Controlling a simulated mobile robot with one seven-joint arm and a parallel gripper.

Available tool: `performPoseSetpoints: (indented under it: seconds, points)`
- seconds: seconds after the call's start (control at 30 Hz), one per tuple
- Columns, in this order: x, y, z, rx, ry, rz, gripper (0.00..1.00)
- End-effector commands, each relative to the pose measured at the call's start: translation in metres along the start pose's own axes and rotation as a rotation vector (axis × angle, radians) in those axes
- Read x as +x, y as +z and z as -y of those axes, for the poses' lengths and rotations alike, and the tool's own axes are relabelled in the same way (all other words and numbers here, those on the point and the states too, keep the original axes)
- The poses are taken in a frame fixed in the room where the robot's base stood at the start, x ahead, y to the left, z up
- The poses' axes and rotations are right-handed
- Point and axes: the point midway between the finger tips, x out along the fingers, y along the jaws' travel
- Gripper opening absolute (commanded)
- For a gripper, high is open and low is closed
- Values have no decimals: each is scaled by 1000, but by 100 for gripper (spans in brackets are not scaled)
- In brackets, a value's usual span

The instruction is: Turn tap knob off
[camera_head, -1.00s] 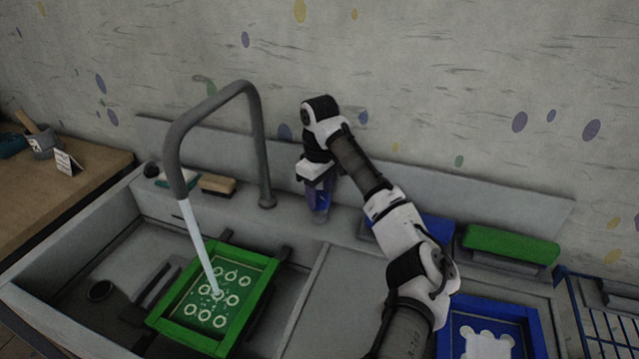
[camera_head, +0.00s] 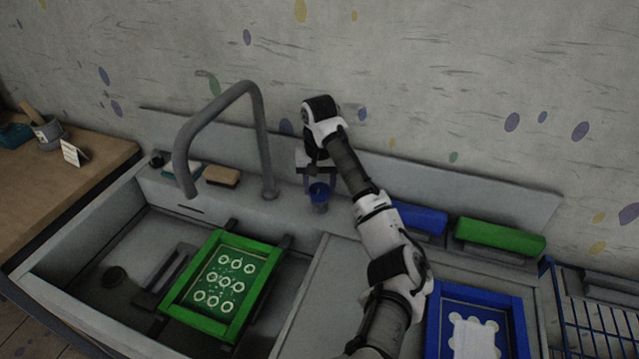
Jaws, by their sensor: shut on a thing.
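The tap's grey curved spout (camera_head: 210,112) rises at the back of the sink, and no water runs from it. The upper part of the knob is partly covered by my gripper. A green-framed screen (camera_head: 185,315) with white ring shapes lies across the sink under the spout.
A brush (camera_head: 222,176) lies on the ledge left of the spout's base. Blue (camera_head: 420,220) and green (camera_head: 498,237) blocks stand right of my arm. A blue-framed screen (camera_head: 432,325) lies front right, beside a blue rack (camera_head: 565,300).

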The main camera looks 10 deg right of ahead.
Motion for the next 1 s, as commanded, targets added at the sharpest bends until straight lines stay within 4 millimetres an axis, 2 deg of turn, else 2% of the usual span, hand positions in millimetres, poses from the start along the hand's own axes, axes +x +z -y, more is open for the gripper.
performPoseSetpoints:
  seconds: [0.3, 0.83, 0.87, 1.0]
  points:
    - [1, 0, 0, 118, 1, 2, 25]
    - [1, 0, 0, 142, 0, 2, 25]
    - [1, 0, 0, 142, 0, 2, 49]
    - [0, 0, 0, 141, 0, 1, 67]
